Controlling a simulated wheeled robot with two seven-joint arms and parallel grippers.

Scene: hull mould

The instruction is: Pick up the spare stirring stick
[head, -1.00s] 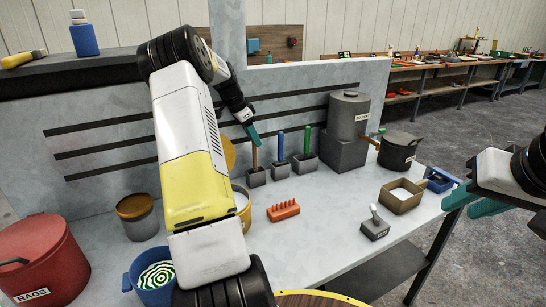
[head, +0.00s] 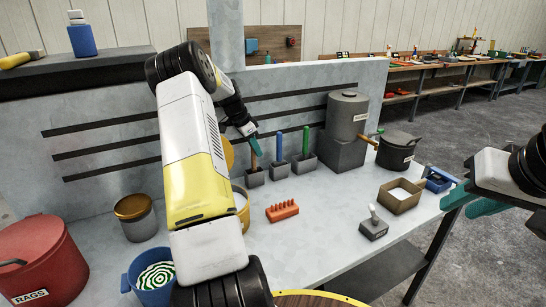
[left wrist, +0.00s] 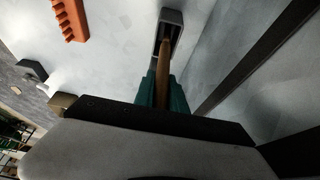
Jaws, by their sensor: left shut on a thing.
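A brown wooden stick (head: 253,161) stands upright in the leftmost of three small grey holders (head: 255,178) on the bench. A blue stick (head: 279,146) and a green stick (head: 305,141) stand in the holders to its right. My left gripper (head: 256,146) is shut on the upper part of the brown stick. In the left wrist view the brown stick (left wrist: 164,58) runs from between the teal fingers (left wrist: 163,88) to the grey holder (left wrist: 171,20). Its lower end is inside the holder. My right gripper (head: 471,202) is open and empty at the right, beyond the bench edge.
An orange toothed block (head: 283,212), a grey block with a handle (head: 374,228) and a tan box (head: 401,198) lie on the bench. A grey drum (head: 347,116) stands at the back right. A slotted back panel (head: 110,140) rises behind the holders.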

